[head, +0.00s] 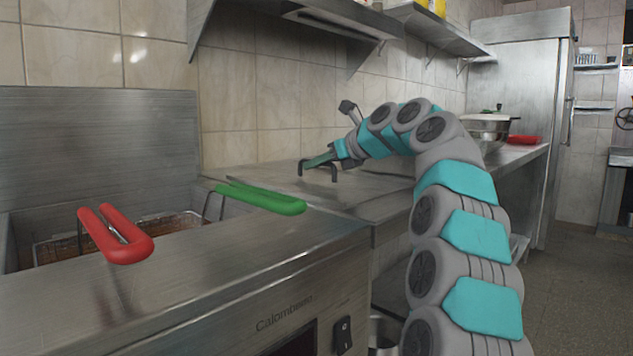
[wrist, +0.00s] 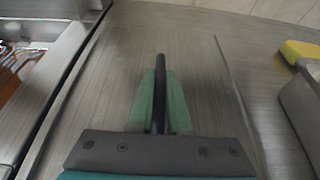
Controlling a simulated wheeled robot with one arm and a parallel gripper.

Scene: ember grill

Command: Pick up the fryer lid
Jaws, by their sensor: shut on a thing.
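The fryer lid (head: 345,190) is a flat brushed-metal cover with a dark bar handle (head: 318,166). It lies on the counter just right of the fryer, and it fills the middle of the wrist view (wrist: 115,65). My gripper (head: 312,162) comes in from the right, low over the lid, at the handle. In the wrist view the green fingers (wrist: 160,98) are shut on the dark handle, one on each side. I cannot tell whether the lid is raised at all.
The fryer (head: 270,265) stands at the left with a red-handled basket (head: 118,238) and a green-handled basket (head: 262,198). A pot (head: 486,128) and a red object (head: 523,140) are on the far counter. A shelf (head: 440,32) hangs above. A yellow sponge-like item (wrist: 298,52) lies right of the lid.

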